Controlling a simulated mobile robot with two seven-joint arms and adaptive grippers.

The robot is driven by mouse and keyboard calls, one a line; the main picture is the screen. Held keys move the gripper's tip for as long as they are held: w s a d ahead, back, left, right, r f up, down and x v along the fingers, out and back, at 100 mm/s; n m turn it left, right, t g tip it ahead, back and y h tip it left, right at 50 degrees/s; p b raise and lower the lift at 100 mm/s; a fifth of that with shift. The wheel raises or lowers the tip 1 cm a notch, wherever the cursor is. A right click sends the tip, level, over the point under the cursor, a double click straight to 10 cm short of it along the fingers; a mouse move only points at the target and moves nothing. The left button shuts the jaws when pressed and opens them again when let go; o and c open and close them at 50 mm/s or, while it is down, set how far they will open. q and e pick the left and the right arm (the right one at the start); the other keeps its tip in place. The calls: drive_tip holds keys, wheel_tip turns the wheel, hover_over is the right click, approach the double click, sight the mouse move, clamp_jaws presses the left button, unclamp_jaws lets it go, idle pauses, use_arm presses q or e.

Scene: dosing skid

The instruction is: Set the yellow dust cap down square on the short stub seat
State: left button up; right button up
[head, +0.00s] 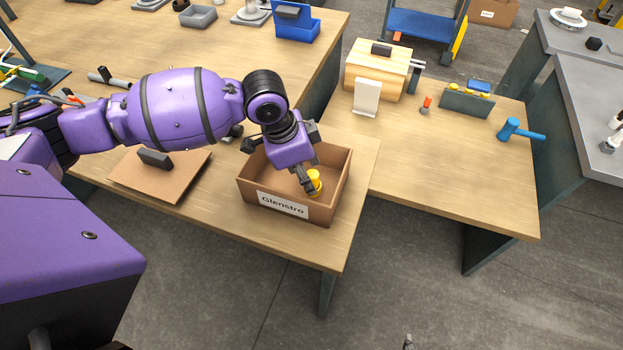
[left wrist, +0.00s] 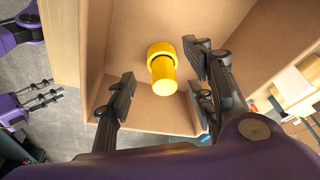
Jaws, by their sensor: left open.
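The yellow dust cap (head: 315,187) stands inside the open brown box labelled "Glenstro" (head: 334,187), near its front right. In the left wrist view the cap (left wrist: 163,72) shows a wide rim with a narrower round part towards the camera. My left gripper (head: 306,184) reaches down into the box beside the cap. Its two fingers (left wrist: 160,88) are spread apart on either side of the cap, with clear gaps. My right gripper (left wrist: 42,95) appears small at the left edge of the left wrist view. I cannot make out the short stub seat for certain.
A brown board with a dark block (head: 155,159) lies left of the box. A blue mallet (head: 517,131), a white plate (head: 367,97) and a wooden case (head: 374,73) stand on the right table. Its front middle is clear.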

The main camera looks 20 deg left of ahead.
use_arm(q)
drive_tip(key=x, duration=0.3)
drive_tip(key=shift+d+f, duration=0.2)
drive_tip(key=shift+d, duration=0.1)
drive_tip(key=shift+w+f, duration=0.15)
drive_tip(key=c, duration=1.1)
drive_tip(key=shift+o, duration=0.2)
